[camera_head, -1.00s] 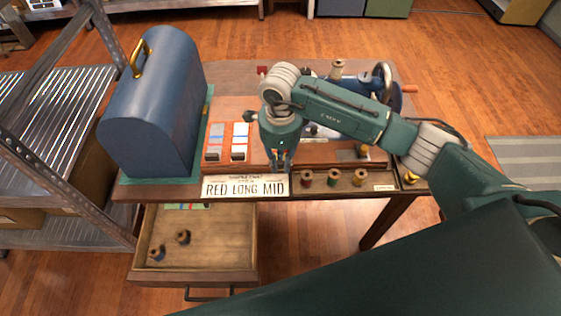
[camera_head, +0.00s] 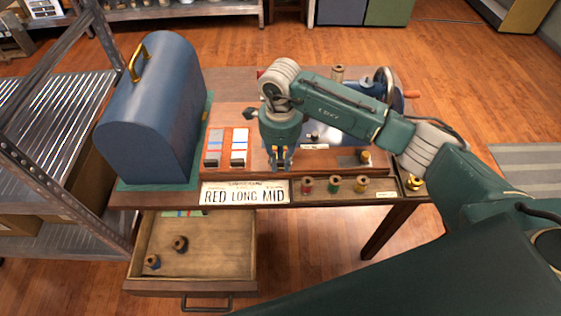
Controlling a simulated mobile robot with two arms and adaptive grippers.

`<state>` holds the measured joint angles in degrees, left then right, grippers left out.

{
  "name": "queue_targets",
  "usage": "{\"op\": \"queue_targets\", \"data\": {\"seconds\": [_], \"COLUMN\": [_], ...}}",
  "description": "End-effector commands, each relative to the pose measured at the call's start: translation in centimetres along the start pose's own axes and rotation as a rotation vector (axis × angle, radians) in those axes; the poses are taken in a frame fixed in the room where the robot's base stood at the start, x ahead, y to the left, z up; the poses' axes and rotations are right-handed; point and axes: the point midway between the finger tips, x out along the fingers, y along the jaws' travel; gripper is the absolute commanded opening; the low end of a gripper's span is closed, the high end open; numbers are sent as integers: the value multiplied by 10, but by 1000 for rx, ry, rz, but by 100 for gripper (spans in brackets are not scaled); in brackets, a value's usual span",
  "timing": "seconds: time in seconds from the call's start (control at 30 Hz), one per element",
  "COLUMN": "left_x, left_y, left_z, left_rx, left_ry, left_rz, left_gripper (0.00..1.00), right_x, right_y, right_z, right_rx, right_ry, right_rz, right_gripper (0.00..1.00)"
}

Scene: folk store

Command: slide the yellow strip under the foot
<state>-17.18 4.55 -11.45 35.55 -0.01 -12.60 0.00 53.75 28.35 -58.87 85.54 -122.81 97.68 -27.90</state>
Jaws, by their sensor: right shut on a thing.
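My right gripper (camera_head: 281,163) points down over the wooden base of the sewing machine, behind the lettered card. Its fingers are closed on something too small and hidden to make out. Small yellow patches show at the fingers, but I cannot tell whether they are the strip. The blue sewing machine (camera_head: 352,123) stands behind my right arm. The arm covers much of it, and its foot cannot be made out. No separate yellow strip shows clearly. My left gripper is out of view.
A blue domed case (camera_head: 150,115) stands left on the table. Swatch cards (camera_head: 239,146) lie beside the gripper. Red, green and yellow spools (camera_head: 361,184) line the front tray. The card reading RED LONG MID (camera_head: 243,193) is at the front edge, above an open drawer (camera_head: 205,260).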

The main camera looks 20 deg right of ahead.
Motion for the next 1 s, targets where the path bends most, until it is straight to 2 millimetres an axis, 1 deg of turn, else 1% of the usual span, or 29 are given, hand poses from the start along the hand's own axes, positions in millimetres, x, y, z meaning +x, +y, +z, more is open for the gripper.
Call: {"op": "queue_targets", "data": {"seconds": [0.17, 1.0], "left_x": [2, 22], "left_y": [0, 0], "left_z": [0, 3], "left_rx": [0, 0], "left_ry": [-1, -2], "left_rz": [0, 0], "left_gripper": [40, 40], "right_x": [1, 2], "right_y": [-2, -29], "right_z": [0, 0], "right_rx": [1, 1], "right_ry": [0, 0], "right_rz": [-1, -1], "right_gripper": [1, 1]}}
